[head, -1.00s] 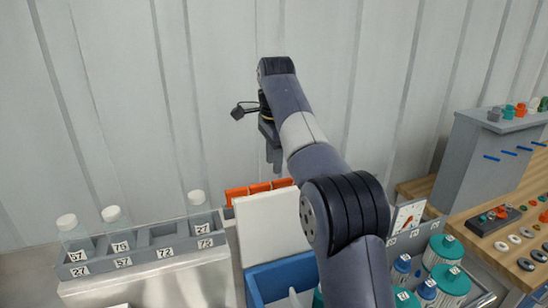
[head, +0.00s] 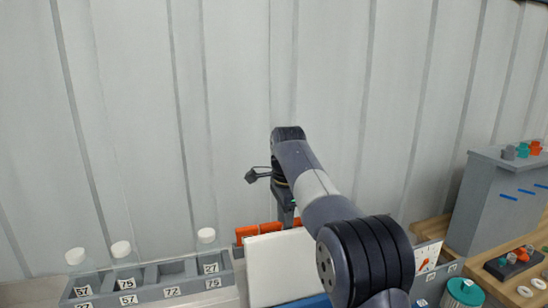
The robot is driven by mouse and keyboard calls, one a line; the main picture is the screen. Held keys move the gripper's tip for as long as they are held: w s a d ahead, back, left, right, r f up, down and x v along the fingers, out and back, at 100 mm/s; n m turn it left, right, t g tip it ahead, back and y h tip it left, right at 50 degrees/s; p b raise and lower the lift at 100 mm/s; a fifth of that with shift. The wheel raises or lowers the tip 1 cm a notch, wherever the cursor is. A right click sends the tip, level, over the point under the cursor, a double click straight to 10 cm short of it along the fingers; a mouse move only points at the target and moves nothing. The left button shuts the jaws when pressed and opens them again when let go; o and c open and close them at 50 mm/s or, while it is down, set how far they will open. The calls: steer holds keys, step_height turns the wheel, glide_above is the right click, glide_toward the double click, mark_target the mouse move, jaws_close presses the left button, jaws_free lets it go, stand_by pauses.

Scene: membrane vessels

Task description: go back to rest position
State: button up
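My gripper (head: 284,214) hangs at the end of my arm in the middle of the head view, pointing down. It is above and behind the upright white panel (head: 282,270), in front of the ribbed wall. Its fingers are small and partly hidden by dark arm parts, so I cannot tell whether they are open or shut. I see no object held in it, but the fingertips are not clear.
A grey rack (head: 150,285) with white-capped bottles stands at the lower left. Orange pieces (head: 265,232) show behind the panel. A teal-lidded vessel (head: 464,292), a grey block (head: 500,205) and a wooden bench (head: 437,230) are at the right. The upper wall area is clear.

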step_height(320, 180, down, 4)
steer(key=shift+w+f, duration=0.1)
steer(key=shift+f, duration=0.05)
stand_by(0.5)
